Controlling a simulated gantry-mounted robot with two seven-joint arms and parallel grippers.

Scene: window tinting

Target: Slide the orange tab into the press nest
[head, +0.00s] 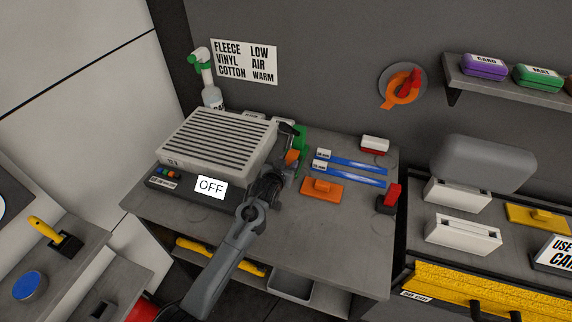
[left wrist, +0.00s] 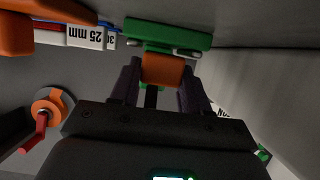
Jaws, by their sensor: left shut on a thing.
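The orange tab (left wrist: 162,69) sits between the two fingers of my left gripper (left wrist: 160,85) in the left wrist view. The gripper is shut on it. A green piece (left wrist: 168,35) lies just beyond the tab, and a strip of green also shows below it. In the head view the orange tab (head: 292,156) shows beside the green piece (head: 300,139), at the right side of the grey slatted unit (head: 218,137). My left gripper (head: 281,170) partly hides this spot. I cannot tell which part is the press nest, or whether the tab touches the green piece.
An OFF sign (head: 211,187) fronts the slatted unit. Blue strips with white labels (head: 348,173), an orange handled block (head: 322,189), a red-and-black item (head: 388,199) and a red-and-white block (head: 375,145) lie to the right. The table's (head: 335,240) front right is clear.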

